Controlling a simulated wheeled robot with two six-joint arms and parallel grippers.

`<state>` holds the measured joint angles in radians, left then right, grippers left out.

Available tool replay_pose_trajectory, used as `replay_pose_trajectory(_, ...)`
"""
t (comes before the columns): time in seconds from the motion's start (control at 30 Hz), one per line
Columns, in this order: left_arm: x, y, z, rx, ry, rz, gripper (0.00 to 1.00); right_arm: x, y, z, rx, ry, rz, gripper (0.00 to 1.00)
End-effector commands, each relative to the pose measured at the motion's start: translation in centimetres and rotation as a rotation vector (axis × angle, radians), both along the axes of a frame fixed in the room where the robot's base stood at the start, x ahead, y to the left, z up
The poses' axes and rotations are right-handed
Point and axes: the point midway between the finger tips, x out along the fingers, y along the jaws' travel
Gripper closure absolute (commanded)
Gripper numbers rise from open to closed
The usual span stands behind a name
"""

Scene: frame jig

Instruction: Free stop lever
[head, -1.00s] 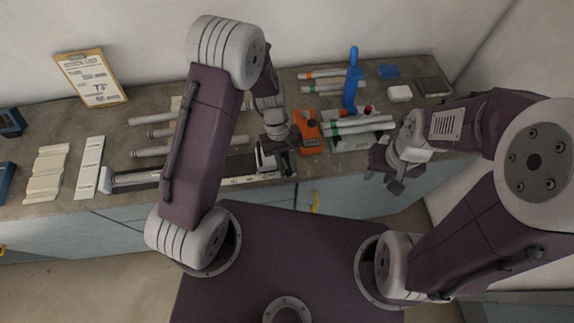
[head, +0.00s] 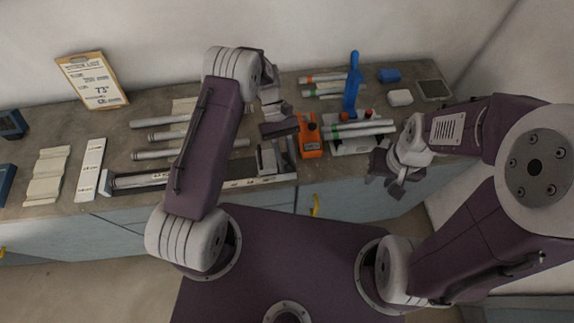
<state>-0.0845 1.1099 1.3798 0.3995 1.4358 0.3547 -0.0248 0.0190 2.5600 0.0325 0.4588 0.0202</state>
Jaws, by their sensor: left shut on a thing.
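My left gripper (head: 279,129) is above the right end of a long low rail jig (head: 240,182) along the table's front edge. It is shut on a small part at the jig's stop, which I take to be the stop lever; the jaws hide most of it. Grey upright stop plates (head: 267,160) stand just below the gripper, at the rail's right end. My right gripper (head: 386,178) hangs empty in front of the table's right part, its fingers apart.
An orange device (head: 311,143) stands just right of the stop. Beyond it are a tray with capped tubes (head: 358,131) and a blue upright tool (head: 352,85). Several grey tubes (head: 160,154) lie behind the rail. Pale strips (head: 90,168) and a clipboard (head: 92,80) are at the left.

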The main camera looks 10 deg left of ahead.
Motion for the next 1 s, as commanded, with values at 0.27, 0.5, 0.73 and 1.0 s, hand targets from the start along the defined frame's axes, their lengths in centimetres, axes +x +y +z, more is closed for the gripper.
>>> replay_pose_trajectory(0.27,0.6,0.2,0.0,-0.036,0.112,0.0,1.0,0.0,0.0,-2.0,0.0,0.0,0.0,0.64)
replay_pose_trajectory(0.5,0.8,0.2,0.4,-0.048,0.149,0.0,1.0,0.0,0.0,-2.4,0.0,0.0,0.0,0.64)
replay_pose_trajectory(0.73,0.7,0.2,0.4,-0.049,0.153,0.0,1.0,0.0,0.0,-2.3,0.0,0.0,0.0,0.64)
replay_pose_trajectory(1.0,0.7,0.2,0.4,-0.049,0.152,0.0,0.69,0.0,0.0,-2.3,0.0,0.0,0.0,0.64)
